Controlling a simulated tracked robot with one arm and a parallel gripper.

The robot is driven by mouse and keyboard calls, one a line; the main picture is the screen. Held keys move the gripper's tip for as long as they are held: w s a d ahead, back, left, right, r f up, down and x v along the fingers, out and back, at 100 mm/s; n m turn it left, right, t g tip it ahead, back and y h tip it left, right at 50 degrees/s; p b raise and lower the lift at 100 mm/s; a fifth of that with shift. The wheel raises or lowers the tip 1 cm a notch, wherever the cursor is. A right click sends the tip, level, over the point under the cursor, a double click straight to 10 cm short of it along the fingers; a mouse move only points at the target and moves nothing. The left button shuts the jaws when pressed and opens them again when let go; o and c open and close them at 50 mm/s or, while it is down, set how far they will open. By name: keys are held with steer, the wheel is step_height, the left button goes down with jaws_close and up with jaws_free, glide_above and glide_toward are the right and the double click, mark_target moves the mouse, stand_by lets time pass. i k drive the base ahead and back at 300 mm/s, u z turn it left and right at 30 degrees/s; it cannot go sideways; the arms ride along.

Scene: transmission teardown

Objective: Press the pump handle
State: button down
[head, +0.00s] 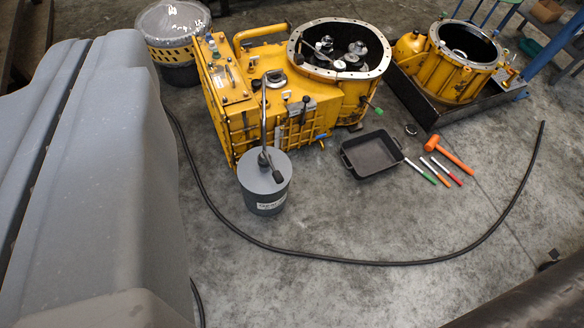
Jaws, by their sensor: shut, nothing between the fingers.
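A grey cylindrical canister (265,192) with a white label stands on the floor in front of the yellow transmission housing. It appears to be the pump. A thin upright lever (263,118) rises from its lid and overlaps the housing's front in the picture; it looks like the pump handle. A short dark piece (277,176) sticks out at the lid. I cannot tell whether it is part of the handle. My gripper does not show in the head view, so I see no contact with the handle.
The yellow housing (235,120) stands directly behind the canister. A black hose (400,262) curves across the floor. A black tray (372,155), an orange mallet (448,154) and several coloured-handled tools lie to the right. The floor in front is clear beyond the hose.

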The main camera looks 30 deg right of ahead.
mark_target(276, 176)
steer(key=z, duration=0.45)
steer(key=i, duration=1)
steer(key=u, duration=0.05)
